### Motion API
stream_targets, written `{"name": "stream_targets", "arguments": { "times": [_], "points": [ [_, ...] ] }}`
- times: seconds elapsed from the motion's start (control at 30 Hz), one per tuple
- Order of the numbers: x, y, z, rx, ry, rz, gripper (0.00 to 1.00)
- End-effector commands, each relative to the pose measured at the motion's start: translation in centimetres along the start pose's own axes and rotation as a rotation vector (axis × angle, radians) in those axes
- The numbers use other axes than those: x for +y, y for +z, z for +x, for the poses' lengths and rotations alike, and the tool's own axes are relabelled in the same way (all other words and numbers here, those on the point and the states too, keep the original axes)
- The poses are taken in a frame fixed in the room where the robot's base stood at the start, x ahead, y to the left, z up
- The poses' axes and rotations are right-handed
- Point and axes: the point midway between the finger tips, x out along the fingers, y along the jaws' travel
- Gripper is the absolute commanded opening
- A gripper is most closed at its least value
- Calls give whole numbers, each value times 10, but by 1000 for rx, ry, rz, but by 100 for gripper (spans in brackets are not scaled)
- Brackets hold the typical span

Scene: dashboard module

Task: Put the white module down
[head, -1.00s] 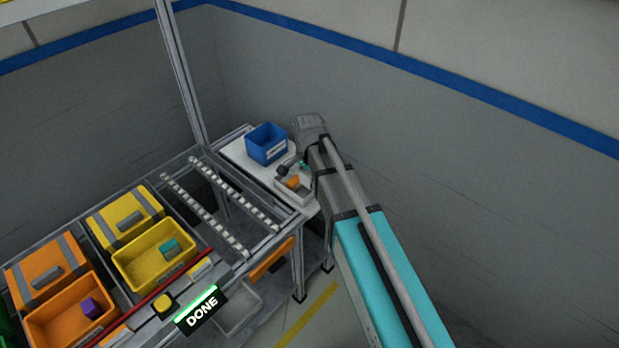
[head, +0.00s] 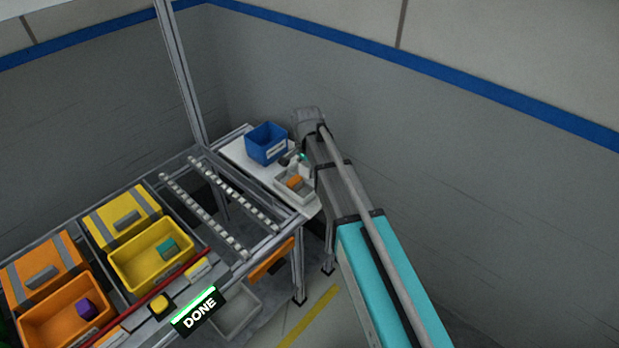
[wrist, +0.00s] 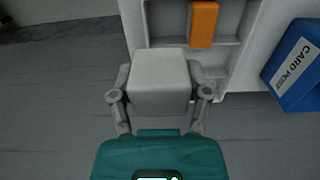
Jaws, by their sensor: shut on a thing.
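The white module (wrist: 158,82) is a pale block between the two fingers of my gripper (wrist: 160,96) in the wrist view. My gripper is shut on it. Beyond it is a pale grey tray (wrist: 239,62) with compartments, and an orange module (wrist: 203,24) sits in one of them. The white module overlaps the tray's near edge in this view; I cannot tell whether they touch. In the head view my gripper (head: 300,159) is beside the tray (head: 292,195), above the side table. The white module is not clear there.
A blue bin (head: 265,144) with a white label stands on the side table (head: 240,154), left of the tray; it shows in the wrist view too (wrist: 295,68). A roller rack (head: 205,215) and yellow (head: 150,262) and orange (head: 62,322) bins lie to the left. A wall rises behind.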

Motion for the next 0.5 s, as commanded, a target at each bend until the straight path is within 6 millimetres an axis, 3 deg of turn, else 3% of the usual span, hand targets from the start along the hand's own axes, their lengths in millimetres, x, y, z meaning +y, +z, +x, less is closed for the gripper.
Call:
{"name": "stream_targets", "arguments": {
  "times": [0.2, 0.5],
  "points": [
    [-27, -31, 22, 0, 0, 2, 13],
    [-39, -47, 51, 0, 0, 2, 13]
  ]
}}
